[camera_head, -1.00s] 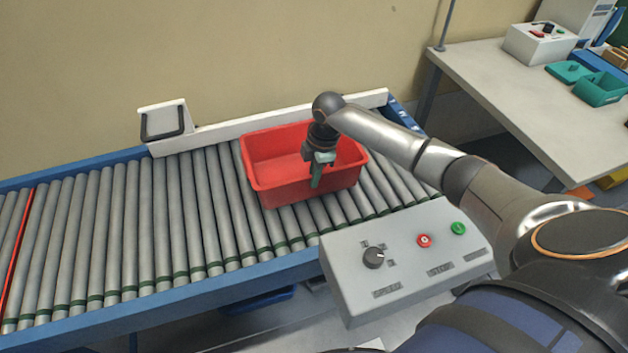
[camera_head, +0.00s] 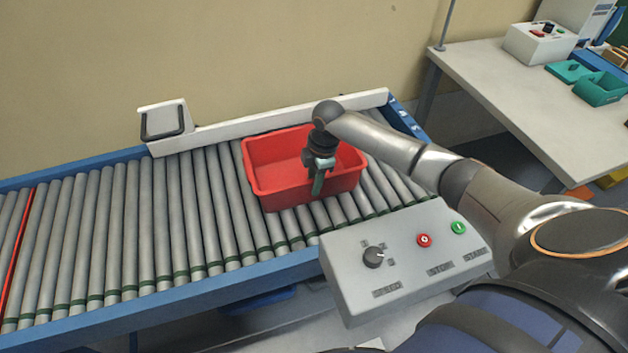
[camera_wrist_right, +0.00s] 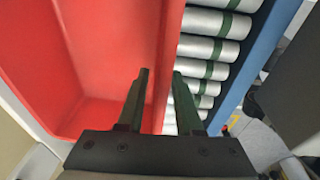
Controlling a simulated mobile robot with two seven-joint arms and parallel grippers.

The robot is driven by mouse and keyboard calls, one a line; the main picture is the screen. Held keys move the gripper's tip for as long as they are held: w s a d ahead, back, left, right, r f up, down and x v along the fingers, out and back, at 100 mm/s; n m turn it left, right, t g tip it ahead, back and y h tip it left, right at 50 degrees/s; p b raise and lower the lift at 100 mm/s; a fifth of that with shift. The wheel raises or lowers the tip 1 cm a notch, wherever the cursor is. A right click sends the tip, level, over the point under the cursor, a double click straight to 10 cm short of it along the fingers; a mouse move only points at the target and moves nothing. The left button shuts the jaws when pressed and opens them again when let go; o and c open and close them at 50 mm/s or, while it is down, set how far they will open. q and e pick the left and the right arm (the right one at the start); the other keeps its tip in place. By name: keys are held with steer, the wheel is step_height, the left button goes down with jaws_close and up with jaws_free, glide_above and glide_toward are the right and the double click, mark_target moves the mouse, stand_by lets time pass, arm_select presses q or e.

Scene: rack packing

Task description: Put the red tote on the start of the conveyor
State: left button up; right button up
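The red tote (camera_head: 274,189) is an open, empty-looking bin above the right part of the roller conveyor (camera_head: 196,223). I cannot tell if its base rests fully on the rollers. My right gripper (camera_head: 318,185) points down at the tote's near wall. The exact contact is hard to see. My left gripper is not in view.
A grey control box (camera_head: 400,265) with a knob and red and green buttons stands in front of the conveyor. A white guide rail (camera_head: 270,122) runs behind the tote. Bare rollers lie to the left. A table (camera_head: 500,90) with teal bins stands at the right.

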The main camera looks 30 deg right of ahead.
step_height(320, 180, up, 12)
steer(key=s+d, duration=0.1)
steer(key=shift+r+p, duration=0.15)
steer(key=shift+p, duration=0.25)
steer(key=shift+d, duration=0.1)
